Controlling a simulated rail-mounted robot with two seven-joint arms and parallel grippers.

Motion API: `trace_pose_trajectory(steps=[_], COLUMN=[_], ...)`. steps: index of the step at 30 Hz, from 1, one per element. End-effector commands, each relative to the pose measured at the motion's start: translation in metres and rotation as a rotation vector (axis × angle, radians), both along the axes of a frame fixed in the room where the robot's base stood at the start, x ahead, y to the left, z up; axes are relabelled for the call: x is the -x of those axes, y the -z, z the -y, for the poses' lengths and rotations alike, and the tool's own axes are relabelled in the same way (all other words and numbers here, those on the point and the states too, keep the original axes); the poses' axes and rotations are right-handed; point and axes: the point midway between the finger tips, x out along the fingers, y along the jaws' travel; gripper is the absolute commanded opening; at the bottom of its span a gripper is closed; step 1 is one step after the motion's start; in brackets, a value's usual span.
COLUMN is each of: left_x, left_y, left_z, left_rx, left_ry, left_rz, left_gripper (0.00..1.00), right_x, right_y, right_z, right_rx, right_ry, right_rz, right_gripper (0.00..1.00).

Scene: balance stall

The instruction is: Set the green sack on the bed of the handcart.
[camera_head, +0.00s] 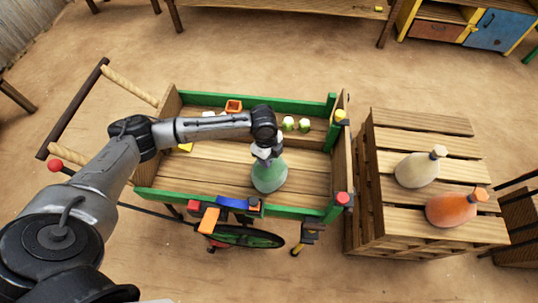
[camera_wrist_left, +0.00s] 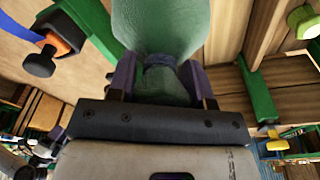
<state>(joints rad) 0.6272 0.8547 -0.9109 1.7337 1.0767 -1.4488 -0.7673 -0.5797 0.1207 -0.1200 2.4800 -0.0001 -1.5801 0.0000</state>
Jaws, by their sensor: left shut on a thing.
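The green sack (camera_head: 268,176) is over the plank bed (camera_head: 212,168) of the handcart, right of the bed's middle, in the head view. My left gripper (camera_head: 266,150) comes from above and is shut on the sack's tied neck; the wrist view shows the fingers (camera_wrist_left: 160,82) on either side of the neck, with the sack's body (camera_wrist_left: 160,25) beyond. The sack hangs roughly upright inside the green side rails. I cannot tell whether its base touches the planks. My right gripper is not in view.
A slatted crate (camera_head: 400,140) right of the cart holds a cream sack (camera_head: 416,170) and an orange sack (camera_head: 452,208). An orange box (camera_head: 233,106) and small green-white items (camera_head: 296,124) sit along the cart's far side. Bed planks left of the sack are clear.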

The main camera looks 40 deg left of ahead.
Motion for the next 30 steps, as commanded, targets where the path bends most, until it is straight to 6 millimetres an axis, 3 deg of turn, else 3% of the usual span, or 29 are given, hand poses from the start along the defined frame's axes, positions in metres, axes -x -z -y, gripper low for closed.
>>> trace_pose_trajectory(steps=[4, 5, 12, 21, 30], left_x=[-0.002, 0.000, 0.000, 0.000, 0.000], left_y=[-0.001, 0.003, 0.003, 0.001, -0.048], left_z=[0.001, 0.000, 0.000, 0.000, -0.005], left_rx=[0.003, 0.000, 0.000, 0.000, 0.001], left_ry=[-0.001, 0.000, 0.000, 0.001, 0.000], left_rz=[0.006, 0.000, 0.000, 0.001, 0.003], left_gripper=[0.00, 0.48, 0.71, 0.71, 0.71], right_x=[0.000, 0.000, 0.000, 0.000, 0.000], right_y=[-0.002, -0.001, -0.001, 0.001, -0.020], right_z=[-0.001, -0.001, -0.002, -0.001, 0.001], right_rx=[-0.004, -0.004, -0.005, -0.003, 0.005], right_ry=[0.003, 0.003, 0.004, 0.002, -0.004], right_rz=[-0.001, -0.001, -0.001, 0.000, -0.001], right_gripper=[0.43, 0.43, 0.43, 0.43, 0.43])
